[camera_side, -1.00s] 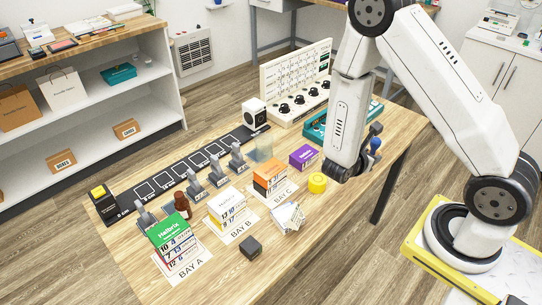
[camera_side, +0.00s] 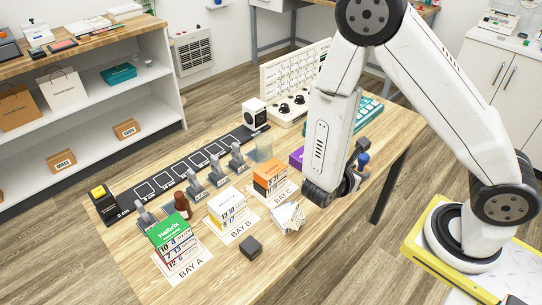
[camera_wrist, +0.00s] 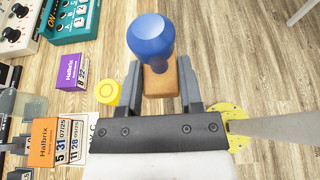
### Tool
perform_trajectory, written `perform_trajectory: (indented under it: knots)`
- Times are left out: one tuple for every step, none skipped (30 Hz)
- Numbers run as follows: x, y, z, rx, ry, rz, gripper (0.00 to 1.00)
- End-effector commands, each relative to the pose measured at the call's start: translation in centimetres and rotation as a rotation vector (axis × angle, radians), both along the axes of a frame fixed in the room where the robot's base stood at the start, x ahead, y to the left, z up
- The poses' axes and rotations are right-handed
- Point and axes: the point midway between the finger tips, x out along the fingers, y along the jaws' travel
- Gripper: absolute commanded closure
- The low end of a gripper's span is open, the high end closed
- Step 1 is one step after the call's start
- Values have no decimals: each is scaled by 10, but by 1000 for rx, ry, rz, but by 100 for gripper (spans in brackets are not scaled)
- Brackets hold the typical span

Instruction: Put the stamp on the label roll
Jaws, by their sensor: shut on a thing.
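The stamp has a round blue handle (camera_side: 363,159) and a wooden base. In the wrist view its blue knob (camera_wrist: 150,38) stands above the brown wooden block (camera_wrist: 160,82). My gripper (camera_wrist: 160,90) is shut on the wooden block, with one dark finger on each side. In the side view my gripper (camera_side: 358,153) holds the stamp above the table, at its right part. The label roll (camera_wrist: 107,91) is a small yellow cylinder on the table, just left of the left finger in the wrist view. In the side view my arm hides the roll.
A purple box (camera_wrist: 71,72) and an orange-topped box stack (camera_side: 270,177) stand near the roll. A crumpled pale packet (camera_side: 287,217) lies in front. A teal keypad unit (camera_side: 369,110) and knob panel (camera_side: 290,98) are behind. The table's front right is clear.

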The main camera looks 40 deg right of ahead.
Motion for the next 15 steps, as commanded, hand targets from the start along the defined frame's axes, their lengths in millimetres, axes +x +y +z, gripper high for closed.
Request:
perform_trajectory:
  knots:
    - [3,-1,-2,0,0,-1,100]
    - [5,-1,-3,0,1,-2,100]
    - [9,-2,-5,0,1,-2,100]
    - [13,-3,-6,0,0,-2,100]
    - [16,-4,-8,0,-1,-3,100]
    - [21,-5,-10,0,-1,-3,100]
    - [26,-6,-12,0,0,-2,100]
    - [30,-6,-14,0,0,-2,100]
    - [36,-8,-17,0,-1,-4,100]
    - [41,-9,-19,0,-2,-4,100]
    - [45,-10,-21,-1,-1,-4,100]
    - [51,-11,-24,-1,0,-2,100]
    - [56,-12,-26,-1,0,-2,100]
    - [60,-13,-28,-1,-1,-3,100]
    - [66,-14,-30,-1,-1,-3,100]
